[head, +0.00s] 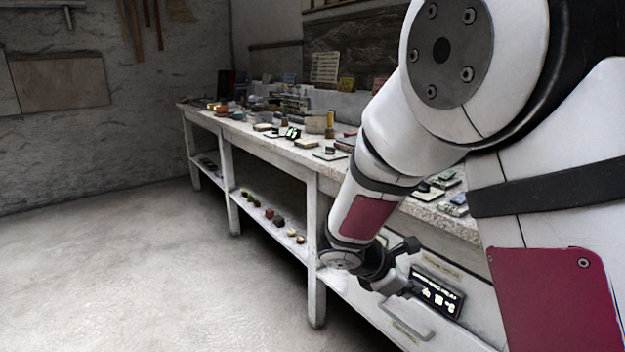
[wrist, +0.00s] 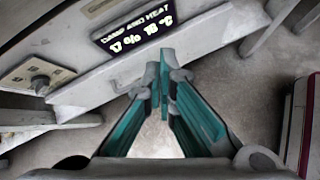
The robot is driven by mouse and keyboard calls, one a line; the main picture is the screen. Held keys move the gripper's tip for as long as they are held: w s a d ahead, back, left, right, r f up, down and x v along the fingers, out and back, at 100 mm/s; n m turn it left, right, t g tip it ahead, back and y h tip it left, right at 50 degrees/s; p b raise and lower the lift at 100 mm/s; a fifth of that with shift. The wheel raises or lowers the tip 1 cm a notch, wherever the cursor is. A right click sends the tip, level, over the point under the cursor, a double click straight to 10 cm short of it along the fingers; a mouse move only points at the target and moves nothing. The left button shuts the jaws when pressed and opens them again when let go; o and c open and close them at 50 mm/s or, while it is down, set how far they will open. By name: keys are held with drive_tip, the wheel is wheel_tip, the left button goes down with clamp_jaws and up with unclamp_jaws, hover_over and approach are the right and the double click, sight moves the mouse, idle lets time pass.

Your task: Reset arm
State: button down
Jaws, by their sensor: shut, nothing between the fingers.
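My gripper (head: 392,276) hangs low at the end of my arm, in front of the workbench's right part in the head view. In the wrist view its two teal-padded fingers (wrist: 165,68) reach forward and come together at the tips. They are shut with nothing between them. My arm bends down from the upper right of the head view and covers part of the bench.
A long white workbench (head: 262,147) carries several small items; its lower shelf (head: 262,222) holds several small objects. A dark damp-and-heat display (head: 437,290) and a drawer handle (head: 405,322) are close to my gripper. The floor (head: 130,270) at left is clear.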

drive_tip(key=s+d+r+m+g+y, duration=0.1)
drive_tip(key=s+d+r+m+g, duration=0.15)
drive_tip(key=s+r+m, duration=0.55)
drive_tip(key=s+d+r+m+g+y, duration=0.1)
drive_tip(key=s+d+r+m+y, duration=0.2)
drive_tip(key=s, duration=0.8)
drive_tip(key=s+a+r+m+y, duration=0.15)
drive_tip(key=s+a+m, duration=0.25)
drive_tip(key=s, duration=0.5)
drive_tip(key=s+a+r+m+y, duration=0.1)
drive_tip(key=s+a+m+y, duration=0.3)
drive_tip(key=s, duration=0.5)
wheel_tip(320, 180, up, 30)
drive_tip(key=d+t+h+p, duration=0.1)
drive_tip(key=t+p, duration=0.3)
drive_tip(key=p, duration=2.5)
